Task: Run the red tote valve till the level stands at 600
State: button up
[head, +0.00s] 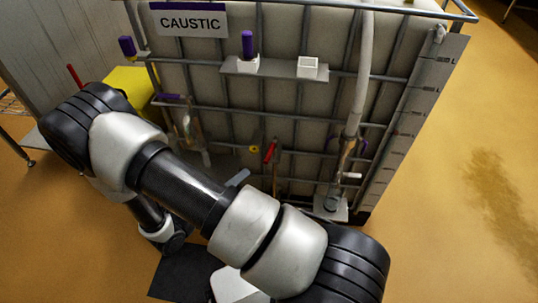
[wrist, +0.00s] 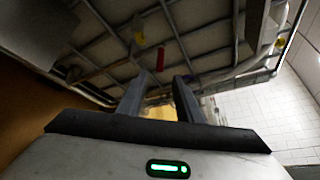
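The tote (head: 290,120) is a pale tank in a metal cage with a CAUSTIC sign (head: 190,22). A red valve handle (head: 270,151) shows low on its front, slanted. It also shows in the wrist view as a red handle (wrist: 160,57), beyond my fingertips. My gripper (wrist: 159,78) is open and empty in the wrist view, with a gap between its two grey fingers and the handle apart from them. In the head view my arm mostly hides the gripper. A graduated strip (head: 410,115) runs down the tote's right edge; its figures and the level are unreadable.
A pale hose (head: 361,75) runs down the tote's front right to a fitting. A yellow object (head: 128,85) stands at left. The floor (head: 465,200) at right is clear, with a dark stain.

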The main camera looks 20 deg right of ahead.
aim_at(269, 152)
jog(key=b+x, duration=0.2)
jog(key=x, duration=1.4)
jog(key=shift+s, duration=0.1)
grip_shut()
